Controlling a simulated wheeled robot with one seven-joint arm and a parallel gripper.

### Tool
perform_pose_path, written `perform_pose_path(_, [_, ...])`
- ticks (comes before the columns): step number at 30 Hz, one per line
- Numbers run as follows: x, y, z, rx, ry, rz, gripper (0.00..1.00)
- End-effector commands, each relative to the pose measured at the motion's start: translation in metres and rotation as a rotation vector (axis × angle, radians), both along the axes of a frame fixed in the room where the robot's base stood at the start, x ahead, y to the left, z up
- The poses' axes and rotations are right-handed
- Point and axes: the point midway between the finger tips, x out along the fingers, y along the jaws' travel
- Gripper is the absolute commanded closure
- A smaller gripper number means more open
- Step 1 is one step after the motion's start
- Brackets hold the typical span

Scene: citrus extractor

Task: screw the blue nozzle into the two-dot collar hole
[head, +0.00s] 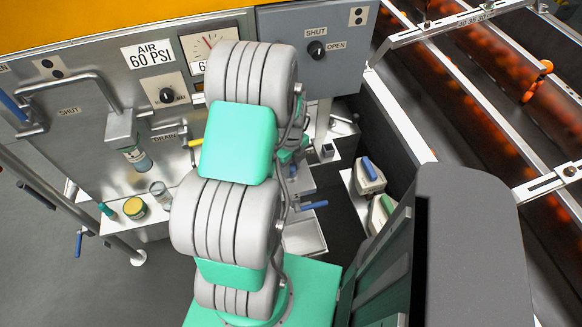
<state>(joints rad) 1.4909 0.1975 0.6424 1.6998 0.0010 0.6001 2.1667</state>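My arm fills the middle of the picture and hides much of the work area behind it. The fingers of my gripper do not show; only a small teal and dark part is visible behind the arm's upper links. A small blue piece (369,168) lies on a pale block in the tray at right of the arm; I cannot tell whether it is the nozzle. A plate with two dots (51,68) is on the left panel, and another two-dot plate (358,16) is on the grey box. No collar hole can be made out.
A green-marked pale block (381,213) lies in the same tray. A small shelf at left holds a yellow-topped jar (135,208) and a clear cup (161,194). A blue-handled lever (314,205) sticks out right of my arm. Rails and a conveyor run along the right.

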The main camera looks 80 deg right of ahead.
Motion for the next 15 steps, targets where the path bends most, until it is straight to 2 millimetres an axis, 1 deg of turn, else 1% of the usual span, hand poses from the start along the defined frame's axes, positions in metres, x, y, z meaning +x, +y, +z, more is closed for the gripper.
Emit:
perform_pose_path(1, [0.0008, 0.0016, -0.0024, 0.003, -0.002, 0.002, 0.64])
perform_pose_path(3, [0.0009, 0.0018, -0.0025, 0.003, -0.002, 0.003, 0.58])
perform_pose_path(12, [0.0011, 0.0033, -0.0031, 0.008, -0.002, 0.01, 0.58])
perform_pose_path(15, [0.001, 0.0037, -0.0032, 0.009, -0.002, 0.1, 0.58])
